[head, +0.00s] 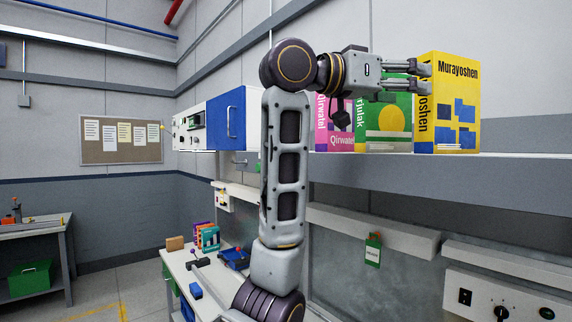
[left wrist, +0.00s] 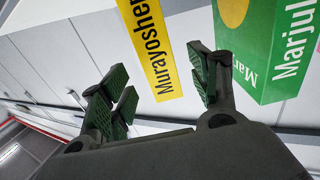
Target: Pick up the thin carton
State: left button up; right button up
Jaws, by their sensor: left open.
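The thin carton, a yellow box marked Murayoshen (head: 456,105), stands upright at the right end of a row of boxes on a grey shelf (head: 400,170). My left gripper (head: 424,77) is open, its fingers pointing right at the carton's upper narrow side and overlapping its edge in the head view. In the left wrist view the carton's narrow yellow side (left wrist: 153,50) shows between and beyond the open fingers (left wrist: 160,88). Nothing is between the pads. I cannot tell whether the fingertips touch it. My right gripper is out of view.
A green box (head: 392,128) stands just left of the carton, close to one finger in the left wrist view (left wrist: 275,50). A pink box (head: 333,108) is further left, partly behind my arm. The shelf is clear right of the carton. A workbench stands below.

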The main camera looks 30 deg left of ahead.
aim_at(176, 243)
jog(key=u, duration=1.9)
